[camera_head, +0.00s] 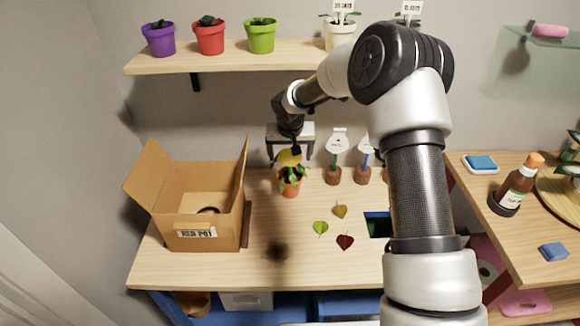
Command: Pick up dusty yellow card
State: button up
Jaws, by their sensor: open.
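A dusty yellow, leaf-shaped card (340,211) lies flat on the wooden table, right of the potted plant. A green leaf-shaped card (320,228) and a dark red one (345,241) lie close to it in front. My gripper (293,151) is open, above the small plant in the orange pot (291,189) and well behind and left of the dusty yellow card. A brighter yellow rounded piece (289,158) shows just below my gripper, at the top of the plant. I cannot tell whether the gripper touches it.
An open cardboard box (208,233) labelled RED POT stands at the left. Tagged stands (334,174) are at the back. A dark blue opening (377,225) is right of the cards, partly behind my arm. Pots (209,37) line the shelf above.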

aim_at(290, 168)
jog(key=c, duration=0.8)
jog(key=shift+r, duration=0.1)
jog(key=shift+s+r, duration=0.2)
jog(key=shift+r, duration=0.4)
notch_tip(290, 168, up, 6)
jog(key=shift+s+r, duration=0.8)
jog(key=shift+s, duration=2.45)
jog(key=shift+s+r, duration=0.75)
jog(key=shift+s, duration=2.55)
jog(key=shift+s+r, duration=0.8)
jog(key=shift+s, duration=2.45)
